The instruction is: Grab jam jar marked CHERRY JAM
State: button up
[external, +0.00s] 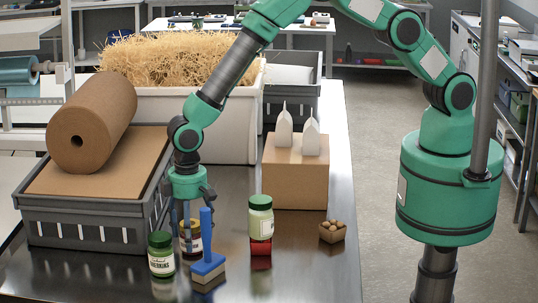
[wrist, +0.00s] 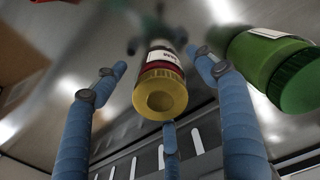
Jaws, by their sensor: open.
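A jar with a yellow lid (wrist: 160,95), dark red contents and a white label stands on the steel table. In the wrist view the blue fingers stand around the lid, with visible gaps at the sides. I cannot tell whether any finger touches the glass.
A green gherkins jar (external: 161,256) stands close at the left. A green-lidded jar (external: 260,216) sits on a red item (external: 260,247). A grey crate (external: 90,220) is behind left. The front right table is clear.

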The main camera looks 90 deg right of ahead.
jog(key=shift+f, duration=0.25)
dwell(0.4)
jog(key=c, duration=1.6)
jog(key=shift+o, duration=0.2)
jog(key=shift+r, duration=0.2)
jog(key=shift+r+b, duration=0.35)
jog(key=shift+r, duration=4.5)
